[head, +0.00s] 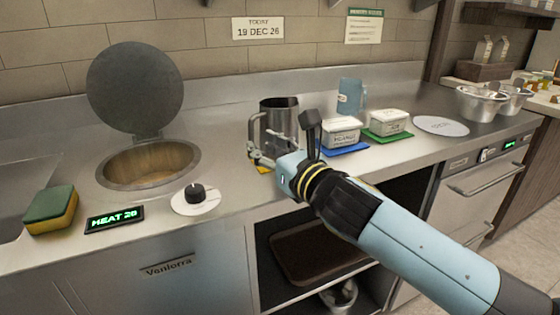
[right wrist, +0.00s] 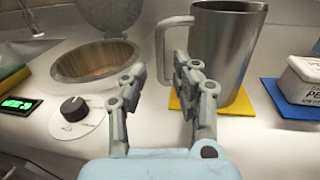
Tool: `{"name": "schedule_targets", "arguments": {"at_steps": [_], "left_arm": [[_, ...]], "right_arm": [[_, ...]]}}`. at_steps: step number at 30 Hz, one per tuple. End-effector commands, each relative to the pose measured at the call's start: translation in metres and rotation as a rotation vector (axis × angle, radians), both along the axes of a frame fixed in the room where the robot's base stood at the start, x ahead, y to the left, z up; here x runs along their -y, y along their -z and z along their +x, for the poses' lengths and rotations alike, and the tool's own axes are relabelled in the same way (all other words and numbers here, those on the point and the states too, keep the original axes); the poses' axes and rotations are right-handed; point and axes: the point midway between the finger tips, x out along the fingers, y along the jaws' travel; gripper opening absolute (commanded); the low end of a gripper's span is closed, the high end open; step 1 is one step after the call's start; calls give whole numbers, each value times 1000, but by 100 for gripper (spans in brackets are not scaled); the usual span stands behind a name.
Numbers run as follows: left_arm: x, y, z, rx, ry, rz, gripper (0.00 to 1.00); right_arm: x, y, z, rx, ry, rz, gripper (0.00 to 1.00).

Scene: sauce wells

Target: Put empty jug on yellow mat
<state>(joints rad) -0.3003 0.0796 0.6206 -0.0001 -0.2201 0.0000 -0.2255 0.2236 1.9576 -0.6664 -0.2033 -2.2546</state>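A metal jug (head: 280,117) with a handle on its left stands upright on the yellow mat (head: 263,169), which it mostly hides. In the right wrist view the jug (right wrist: 228,55) stands over the yellow mat (right wrist: 240,104). My right gripper (head: 266,150) is low in front of the jug, on the handle side. In the right wrist view its fingers (right wrist: 158,72) are apart, with the handle (right wrist: 160,50) showing between their tips. I cannot tell whether they touch it. My left gripper is not in view.
A blue jug (head: 351,96) stands behind two white tubs on a blue mat (head: 345,150) and a green mat (head: 388,137). An open round well (head: 150,163), a knob (head: 195,193) and a sponge (head: 52,210) are to the left. The counter between well and jug is clear.

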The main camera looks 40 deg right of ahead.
Motion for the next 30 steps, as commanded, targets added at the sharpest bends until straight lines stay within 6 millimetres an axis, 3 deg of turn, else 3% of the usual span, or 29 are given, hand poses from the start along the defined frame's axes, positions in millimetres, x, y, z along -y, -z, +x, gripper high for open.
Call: {"name": "schedule_targets", "arguments": {"at_steps": [3,10,30], "left_arm": [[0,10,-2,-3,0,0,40],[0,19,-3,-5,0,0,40],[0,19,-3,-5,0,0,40]], "right_arm": [[-2,4,-27,-3,-1,-1,29],[-4,2,-58,-1,0,1,29],[-4,0,-63,-2,6,16,29]]}}
